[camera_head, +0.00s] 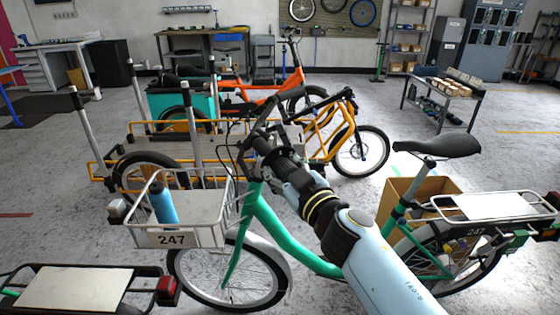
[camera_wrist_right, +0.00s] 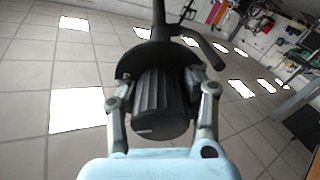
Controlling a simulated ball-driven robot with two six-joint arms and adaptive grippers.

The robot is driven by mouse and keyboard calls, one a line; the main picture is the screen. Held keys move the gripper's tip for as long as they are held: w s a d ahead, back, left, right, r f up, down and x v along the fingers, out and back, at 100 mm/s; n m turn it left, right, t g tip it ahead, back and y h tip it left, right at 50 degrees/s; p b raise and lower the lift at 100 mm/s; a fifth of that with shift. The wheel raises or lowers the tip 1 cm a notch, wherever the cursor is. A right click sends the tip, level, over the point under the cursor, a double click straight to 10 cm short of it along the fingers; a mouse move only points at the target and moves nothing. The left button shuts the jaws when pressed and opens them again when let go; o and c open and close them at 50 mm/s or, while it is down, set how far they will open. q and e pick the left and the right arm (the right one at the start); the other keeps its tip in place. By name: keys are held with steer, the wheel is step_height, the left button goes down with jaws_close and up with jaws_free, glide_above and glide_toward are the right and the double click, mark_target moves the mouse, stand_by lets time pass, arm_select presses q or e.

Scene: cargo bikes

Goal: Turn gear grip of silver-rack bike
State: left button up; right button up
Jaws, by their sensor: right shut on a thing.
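The green bike (camera_head: 262,218) stands in the middle of the head view, with a silver rear rack (camera_head: 495,206) at right and a front basket (camera_head: 185,215) marked 247. Its black handlebar (camera_head: 262,112) is at the centre. My right gripper (camera_head: 264,148) reaches it from the lower right. In the right wrist view, a black ribbed gear grip (camera_wrist_right: 160,100) sits between the two fingers of my right gripper (camera_wrist_right: 160,82), which is shut on it. In the head view the gripper mostly hides the grip. My left gripper is not in view.
A blue bottle (camera_head: 163,202) stands in the basket. A yellow cargo bike (camera_head: 345,125) and an orange bike (camera_head: 292,83) stand behind. Another bike's rack (camera_head: 75,288) is at the lower left. A cardboard box (camera_head: 400,195) is behind the green bike.

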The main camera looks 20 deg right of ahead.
steer(key=n+p, duration=0.1)
steer(key=n, duration=0.5)
steer(key=shift+n+y+p, duration=0.3)
steer(key=shift+n, duration=0.1)
steer(key=n, duration=0.5)
steer(key=shift+f+g+p, duration=0.1)
steer(key=shift+g+p, duration=0.2)
steer(key=shift+p, duration=0.05)
steer(key=o, duration=1.3)
steer(key=v, duration=1.2)
steer(key=shift+a, duration=0.1)
